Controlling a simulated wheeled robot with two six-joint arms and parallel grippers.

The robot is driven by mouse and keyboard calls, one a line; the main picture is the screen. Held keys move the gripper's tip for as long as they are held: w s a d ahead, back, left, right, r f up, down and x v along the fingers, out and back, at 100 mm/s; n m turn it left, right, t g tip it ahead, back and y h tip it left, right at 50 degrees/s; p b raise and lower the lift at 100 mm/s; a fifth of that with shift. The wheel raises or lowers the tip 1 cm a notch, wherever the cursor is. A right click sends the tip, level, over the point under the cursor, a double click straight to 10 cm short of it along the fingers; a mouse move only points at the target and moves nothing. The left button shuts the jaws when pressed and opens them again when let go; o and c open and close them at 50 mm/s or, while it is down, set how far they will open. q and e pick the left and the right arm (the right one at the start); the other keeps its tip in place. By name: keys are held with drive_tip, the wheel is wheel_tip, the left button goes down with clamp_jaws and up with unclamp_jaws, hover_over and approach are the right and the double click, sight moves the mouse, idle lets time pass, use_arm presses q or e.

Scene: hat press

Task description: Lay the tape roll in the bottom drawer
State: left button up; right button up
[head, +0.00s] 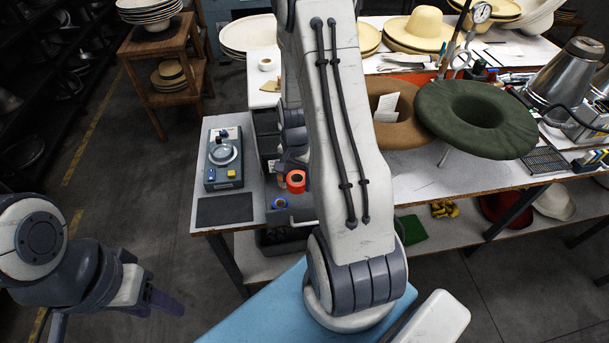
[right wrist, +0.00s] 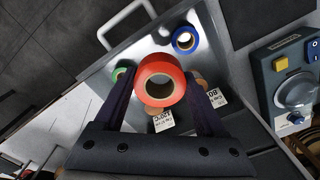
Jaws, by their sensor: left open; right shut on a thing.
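The tape roll (right wrist: 160,78) is a red ring with a pale core. My right gripper (right wrist: 163,92) is shut on it, one dark finger on each side. In the head view the red roll (head: 295,181) shows just left of my right arm, which hides much of that gripper. Below the roll is a pulled-out drawer (right wrist: 95,70) with a grey handle; I cannot tell if the roll touches its floor. My left gripper (head: 160,301) is open and empty at the lower left, away from the table.
The drawer also holds a blue roll (right wrist: 185,39), a green roll (right wrist: 119,74) and paper labels (right wrist: 159,121). A grey device (head: 223,158) with a dial stands on the table left of the drawers. A green hat (head: 475,118) is at the right.

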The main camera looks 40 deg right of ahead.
drive_tip(key=shift+s+d+m, duration=0.4)
drive_tip(key=shift+d+m, duration=0.45)
drive_tip(key=shift+m, duration=0.05)
drive_tip(key=b, duration=0.5)
hover_over(303, 204)
wheel_tip(303, 204, down, 6)
drive_tip(key=shift+r, duration=0.2)
drive_tip(key=shift+f+b, duration=1)
drive_tip(key=shift+f, duration=0.55)
drive_tip(key=shift+f, duration=0.35)
drive_tip(key=o, duration=1.3)
